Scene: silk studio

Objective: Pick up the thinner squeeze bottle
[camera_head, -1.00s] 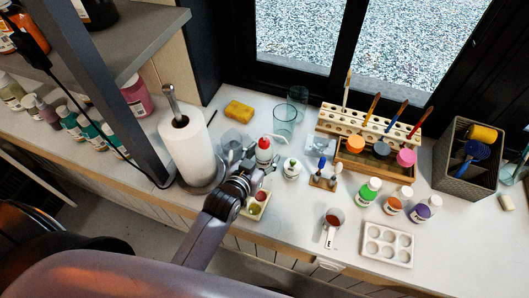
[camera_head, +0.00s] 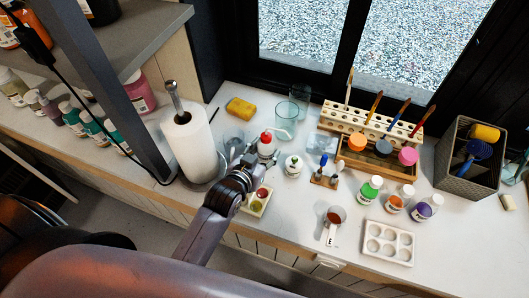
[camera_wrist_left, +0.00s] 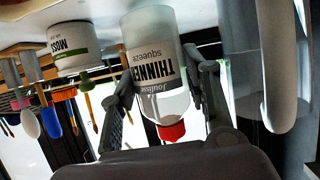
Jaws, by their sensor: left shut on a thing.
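The thinner squeeze bottle (camera_head: 266,150) is white with a red cap and stands upright in the head view, right of the paper towel roll. In the left wrist view, which is upside down, the bottle (camera_wrist_left: 152,62) fills the middle and its label reads "THINNER squeeze". My left gripper (camera_head: 252,154) is shut on it, with one finger on each side of the body (camera_wrist_left: 163,88). The bottle seems slightly above the counter, but its base is partly hidden in the head view. My right gripper is not in view.
A white bottle labelled MOSS (camera_wrist_left: 74,46) stands close beside it; it also shows in the head view (camera_head: 293,167). A wooden brush rack (camera_head: 370,138) stands further right.

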